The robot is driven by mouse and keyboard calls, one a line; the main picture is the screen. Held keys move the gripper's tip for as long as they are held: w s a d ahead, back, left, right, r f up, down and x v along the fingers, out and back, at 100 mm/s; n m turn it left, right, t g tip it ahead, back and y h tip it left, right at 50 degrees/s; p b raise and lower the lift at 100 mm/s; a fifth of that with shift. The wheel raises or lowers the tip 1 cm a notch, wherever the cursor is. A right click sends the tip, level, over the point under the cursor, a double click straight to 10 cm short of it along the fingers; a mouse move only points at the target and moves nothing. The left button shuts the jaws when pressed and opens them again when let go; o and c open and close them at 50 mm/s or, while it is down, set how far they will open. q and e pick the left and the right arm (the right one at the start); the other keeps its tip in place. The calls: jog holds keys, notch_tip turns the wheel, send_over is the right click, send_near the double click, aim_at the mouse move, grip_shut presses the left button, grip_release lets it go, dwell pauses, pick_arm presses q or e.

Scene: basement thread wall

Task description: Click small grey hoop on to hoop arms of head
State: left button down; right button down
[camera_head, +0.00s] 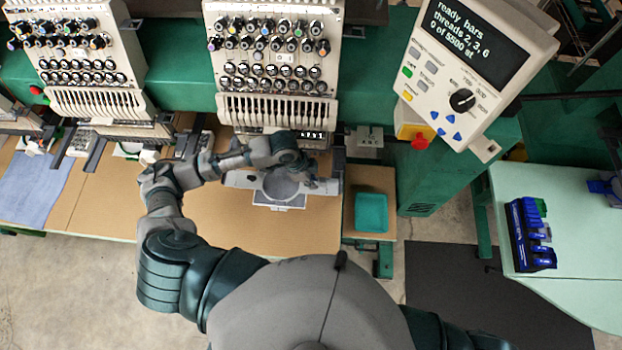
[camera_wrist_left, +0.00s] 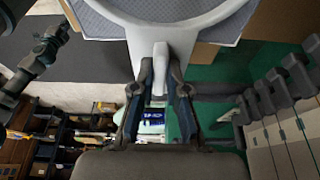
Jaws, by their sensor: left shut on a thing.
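The small grey hoop (camera_head: 281,204), with pale grey cloth in it, is under the front of the right-hand embroidery head (camera_head: 277,65). A light hoop-arm bar (camera_head: 239,180) shows beside the hoop's left side. My left gripper (camera_head: 318,185) is at the hoop's right side. In the left wrist view, my left gripper (camera_wrist_left: 160,88) is shut on the narrow tab of the hoop (camera_wrist_left: 192,30), whose ring curves above the fingers. I cannot tell whether the hoop touches or is seated on the arms. My right gripper is out of view; only part of its arm shows at the lower right.
A second embroidery head (camera_head: 75,50) stands at the left. A blue cloth (camera_head: 35,188) lies on the tan table (camera_head: 120,205). A control panel (camera_head: 465,75) hangs at the upper right. A teal tray (camera_head: 371,212) and a blue tool rack (camera_head: 530,235) are on the right.

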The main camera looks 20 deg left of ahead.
pick_arm(q)
jog(key=c, duration=1.1)
grip_release()
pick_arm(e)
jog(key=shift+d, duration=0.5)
pick_arm(q)
jog(key=shift+a+r, duration=0.15)
jog(key=shift+r, duration=0.15)
jog(key=v, duration=1.1)
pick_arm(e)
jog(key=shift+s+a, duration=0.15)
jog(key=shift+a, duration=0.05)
